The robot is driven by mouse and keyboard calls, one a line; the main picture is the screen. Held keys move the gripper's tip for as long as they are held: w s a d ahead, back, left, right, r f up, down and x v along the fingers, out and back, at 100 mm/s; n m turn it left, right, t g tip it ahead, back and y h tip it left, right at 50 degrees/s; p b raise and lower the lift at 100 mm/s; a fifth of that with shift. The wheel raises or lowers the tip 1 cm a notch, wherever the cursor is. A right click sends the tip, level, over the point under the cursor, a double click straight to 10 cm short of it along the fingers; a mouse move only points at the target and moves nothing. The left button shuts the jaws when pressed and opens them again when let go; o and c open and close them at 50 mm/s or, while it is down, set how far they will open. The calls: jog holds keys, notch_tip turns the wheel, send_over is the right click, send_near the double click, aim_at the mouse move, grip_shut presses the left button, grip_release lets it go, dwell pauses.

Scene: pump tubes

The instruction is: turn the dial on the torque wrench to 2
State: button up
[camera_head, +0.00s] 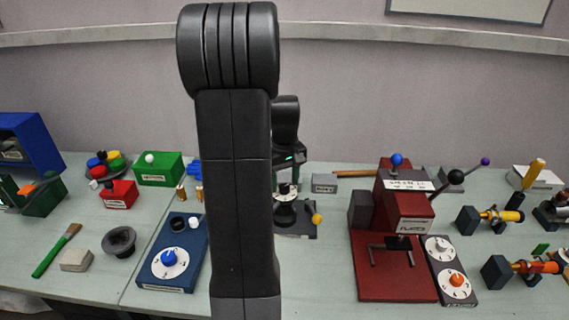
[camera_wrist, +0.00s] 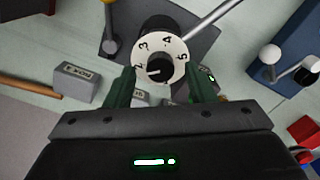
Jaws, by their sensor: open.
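The torque wrench's white dial (camera_wrist: 162,58) carries numbers, with 3, 4 and 5 readable, and has a black knob (camera_wrist: 159,69) at its middle. A small pale mark on the knob lies toward its left, near what looks like the 2. My gripper (camera_wrist: 162,86) is open, with one dark green finger on each side of the dial; I cannot tell whether either touches it. In the head view the dial (camera_head: 286,197) stands on a dark base, below my gripper (camera_head: 288,163). My arm hides part of the area to its left.
A lever with a yellow ball (camera_head: 317,218) stands right of the dial. A blue board (camera_head: 190,233) with another dial lies left of my arm, and a red press (camera_head: 400,270) stands at right. A small labelled grey block (camera_head: 324,183) is close behind.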

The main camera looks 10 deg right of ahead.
aim_at(285, 186)
notch_tip(285, 186, up, 13)
jog(key=shift+b, duration=0.35)
notch_tip(285, 186, down, 14)
jog(key=shift+p, duration=0.45)
jog(key=shift+r, duration=0.1)
dwell(0.4)
jog(key=shift+s, duration=0.1)
jog(key=m, duration=0.4)
jog(key=shift+m, duration=0.3)
jog(key=m, duration=0.5)
jog(key=shift+m+p, duration=0.3)
jog(key=m, duration=0.5)
jog(key=m+p, duration=0.1)
jog(key=m, duration=0.4)
dwell(1.3)
